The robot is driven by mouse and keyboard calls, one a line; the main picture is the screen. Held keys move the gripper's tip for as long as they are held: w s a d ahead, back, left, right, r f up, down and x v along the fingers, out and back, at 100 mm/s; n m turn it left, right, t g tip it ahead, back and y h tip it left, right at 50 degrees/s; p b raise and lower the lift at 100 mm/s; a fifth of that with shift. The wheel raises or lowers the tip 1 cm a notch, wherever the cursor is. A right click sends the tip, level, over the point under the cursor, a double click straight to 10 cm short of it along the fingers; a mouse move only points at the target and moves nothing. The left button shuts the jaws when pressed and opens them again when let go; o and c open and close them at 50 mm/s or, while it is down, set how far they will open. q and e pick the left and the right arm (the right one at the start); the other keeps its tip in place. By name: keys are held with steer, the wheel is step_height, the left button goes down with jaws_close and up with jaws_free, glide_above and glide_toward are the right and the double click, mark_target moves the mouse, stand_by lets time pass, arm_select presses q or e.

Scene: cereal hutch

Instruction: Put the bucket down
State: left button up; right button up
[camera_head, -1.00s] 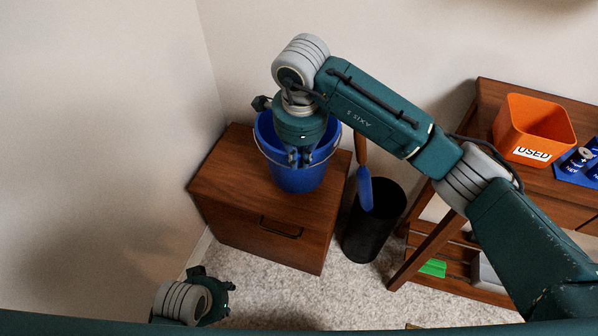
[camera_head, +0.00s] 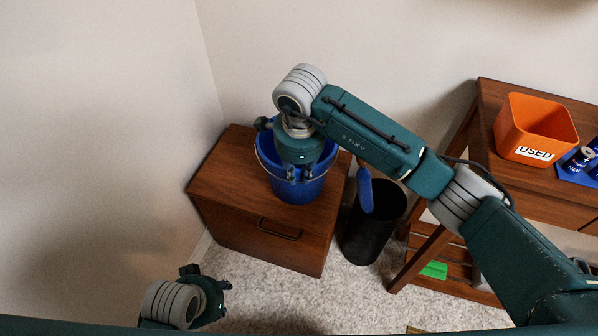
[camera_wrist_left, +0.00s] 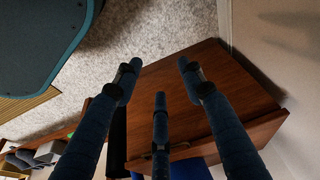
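The blue bucket (camera_head: 300,192) is upright at the top of the brown wooden cabinet (camera_head: 225,180). Whether its base touches the cabinet top I cannot tell. Its thin wire handle hangs along the front side. My right gripper (camera_head: 299,177) comes from above over the bucket's opening, with its fingers at the handle by the front rim; it looks shut on the bucket, though the fingertips are partly hidden. My left gripper (camera_head: 215,300) is low at the left, in front of the cabinet and away from the bucket. In the left wrist view its fingers (camera_wrist_left: 160,85) are spread and empty.
A black bin (camera_head: 372,230) with a blue-bladed tool (camera_head: 365,190) stands right of the cabinet. A wooden hutch (camera_head: 480,115) at the right holds an orange "USED" container (camera_head: 535,130). Walls stand close behind and left. Carpet (camera_head: 330,290) is clear in front.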

steer(key=shift+o, duration=0.4)
steer(key=shift+r, duration=0.2)
arm_select(q)
step_height(320, 180, down, 6)
steer(key=p, duration=0.1)
steer(key=shift+s+p, duration=0.15)
steer(key=shift+p, duration=0.15)
arm_select(e)
step_height(320, 180, up, 12)
steer(key=s, duration=0.1)
steer(key=shift+s, duration=0.3)
steer(key=shift+f, duration=0.1)
